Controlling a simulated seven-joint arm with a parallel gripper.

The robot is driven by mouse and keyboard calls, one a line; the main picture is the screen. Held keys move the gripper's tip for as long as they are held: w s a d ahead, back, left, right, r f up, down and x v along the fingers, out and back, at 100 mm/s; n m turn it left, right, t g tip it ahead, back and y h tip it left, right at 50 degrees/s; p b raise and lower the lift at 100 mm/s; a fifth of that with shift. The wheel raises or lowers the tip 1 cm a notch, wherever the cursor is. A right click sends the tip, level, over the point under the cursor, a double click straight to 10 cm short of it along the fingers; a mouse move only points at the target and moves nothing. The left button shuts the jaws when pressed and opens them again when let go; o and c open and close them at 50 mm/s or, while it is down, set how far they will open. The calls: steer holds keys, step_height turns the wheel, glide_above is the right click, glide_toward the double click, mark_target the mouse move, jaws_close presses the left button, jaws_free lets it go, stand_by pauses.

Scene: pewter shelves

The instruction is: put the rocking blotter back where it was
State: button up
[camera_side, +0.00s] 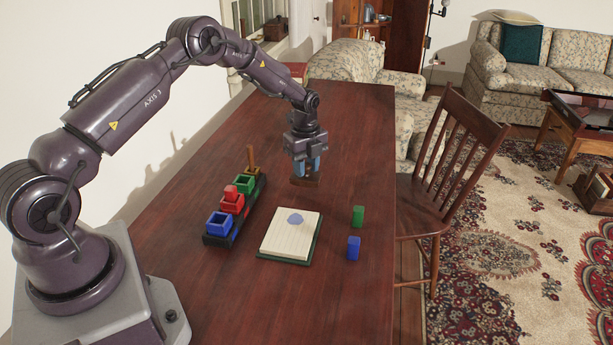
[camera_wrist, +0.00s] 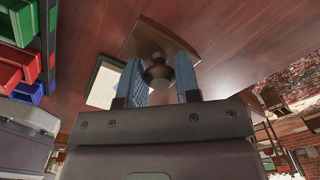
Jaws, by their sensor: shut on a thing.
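The rocking blotter (camera_side: 304,182) is a dark brown wooden piece below my gripper (camera_side: 306,166). The blue fingers of my gripper are shut on its round knob, which shows between the fingertips in the wrist view (camera_wrist: 158,72). The blotter is over the table beyond the writing pad; I cannot tell how far its underside is from the wood. The pad (camera_side: 272,244) has cream paper on a dark green base, with a grey-blue blot (camera_side: 295,218) on the paper.
A dark rack (camera_side: 233,228) left of the pad holds blue (camera_side: 219,226), red (camera_side: 231,205) and green (camera_side: 245,184) boxes; an upright brown piece (camera_side: 251,159) stands at its far end. Green (camera_side: 358,216) and blue (camera_side: 353,248) blocks stand right of the pad. The far table (camera_side: 345,120) is clear.

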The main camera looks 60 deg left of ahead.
mark_target(307, 174)
steer(key=shift+w+a+f, duration=0.1)
steer(key=shift+w+f, duration=0.1)
steer(key=shift+f, duration=1.5)
steer(key=o, duration=0.8)
steer(key=shift+f, duration=0.15)
steer(key=shift+o, duration=0.2)
